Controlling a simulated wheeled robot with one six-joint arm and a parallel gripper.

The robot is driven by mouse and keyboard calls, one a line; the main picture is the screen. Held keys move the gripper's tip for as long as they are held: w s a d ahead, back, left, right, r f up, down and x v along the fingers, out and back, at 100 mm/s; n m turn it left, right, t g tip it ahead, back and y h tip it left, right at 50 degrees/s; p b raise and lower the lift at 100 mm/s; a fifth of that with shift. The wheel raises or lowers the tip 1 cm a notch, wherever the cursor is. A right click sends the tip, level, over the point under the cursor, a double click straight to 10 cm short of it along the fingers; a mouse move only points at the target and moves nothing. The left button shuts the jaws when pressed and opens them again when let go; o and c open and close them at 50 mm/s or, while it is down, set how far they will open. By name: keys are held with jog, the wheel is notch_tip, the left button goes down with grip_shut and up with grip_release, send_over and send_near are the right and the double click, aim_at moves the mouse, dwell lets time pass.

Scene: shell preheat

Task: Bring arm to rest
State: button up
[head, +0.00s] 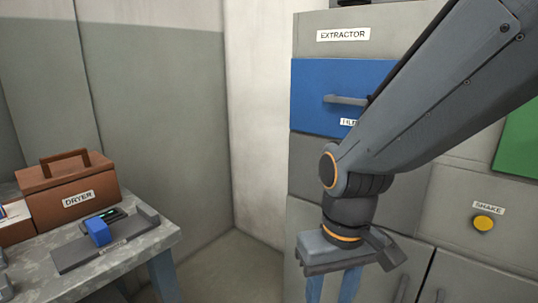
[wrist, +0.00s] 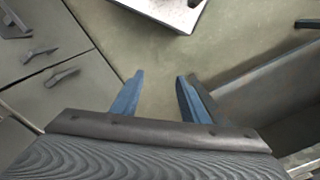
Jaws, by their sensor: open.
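My gripper (head: 333,288) hangs from my arm at the lower middle of the head view, pointing down in front of grey cabinets. In the wrist view its two blue fingers (wrist: 158,98) stand apart with nothing between them. Bare floor shows beyond the fingertips. My arm reaches in from the upper right of the head view and hides part of the cabinet front.
A grey cabinet has a blue drawer (head: 325,85) under an EXTRACTOR label (head: 343,35). A yellow SHAKE button (head: 483,223) is at right. On the left, a table (head: 140,256) bears a brown DRYER box (head: 95,190) and a blue-handled lever device (head: 98,231). Floor between is clear.

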jog(key=s+d+r+m+p, duration=0.1)
jog(key=d+r+m+p, duration=0.1)
jog(key=d+r+p, duration=0.7)
jog(key=r+p, duration=0.1)
jog(key=p, duration=0.4)
jog(key=shift+r+m, duration=0.35)
jog(key=shift+m, duration=0.05)
dwell(0.4)
jog(key=shift+c, duration=1.2)
